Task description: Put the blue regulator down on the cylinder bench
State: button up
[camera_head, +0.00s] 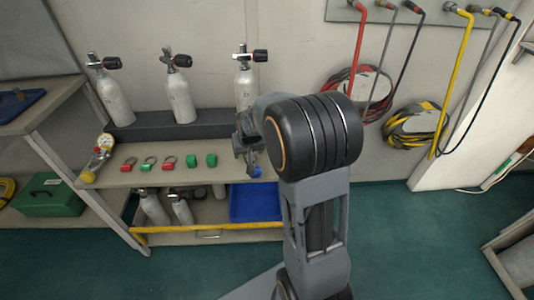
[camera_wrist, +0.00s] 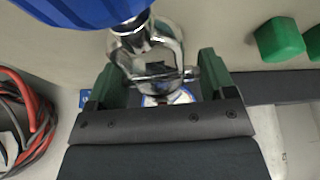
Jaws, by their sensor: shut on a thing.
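The blue regulator (camera_wrist: 85,8) fills the top of the wrist view, with its metal yoke (camera_wrist: 150,50) below. My gripper (camera_wrist: 160,75) is shut on the yoke, one green finger on each side. In the head view my gripper (camera_head: 250,145) is over the right end of the cylinder bench (camera_head: 175,177), and a small bit of blue shows under it. My arm hides most of the regulator there. I cannot tell whether it touches the bench top, which also shows in the wrist view (camera_wrist: 215,35).
A yellow regulator (camera_head: 97,160) lies at the left end. Three cylinders (camera_head: 178,95) stand behind. A blue bin (camera_head: 255,203) sits below. Coiled hoses (camera_head: 355,95) hang right.

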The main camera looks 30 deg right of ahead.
jog(key=d+b, duration=0.2)
jog(key=d+m+b, duration=0.1)
jog(key=d+b, duration=0.1)
jog(key=d, duration=0.1)
jog(key=d+m+b, duration=0.1)
jog(key=d+b, duration=0.1)
jog(key=shift+d+r+h, duration=0.3)
jog(key=shift+r+h, duration=0.1)
jog(key=shift+s+d+r+m+b, duration=0.1)
jog(key=shift+d+r+m+b, duration=0.15)
jog(key=shift+d, duration=0.2)
jog(key=shift+s+d+b, duration=0.15)
jog(key=shift+s+d, duration=0.3)
jog(key=shift+d, duration=0.5)
jog(key=shift+s+d+b, duration=0.2)
jog(key=shift+s+d, duration=0.3)
jog(key=shift+d, duration=0.4)
jog(key=shift+s+d+b, duration=0.15)
jog(key=shift+s+d, duration=0.3)
jog(key=shift+d, duration=0.5)
jog(key=shift+s+d, duration=0.15)
jog(key=shift+d, duration=0.05)
jog(key=shift+f, duration=0.45)
jog(key=shift+f, duration=0.3)
jog(key=shift+f+b, duration=0.55)
jog(key=shift+f, duration=0.55)
jog(key=o, duration=1.3)
jog(key=shift+f, duration=0.15)
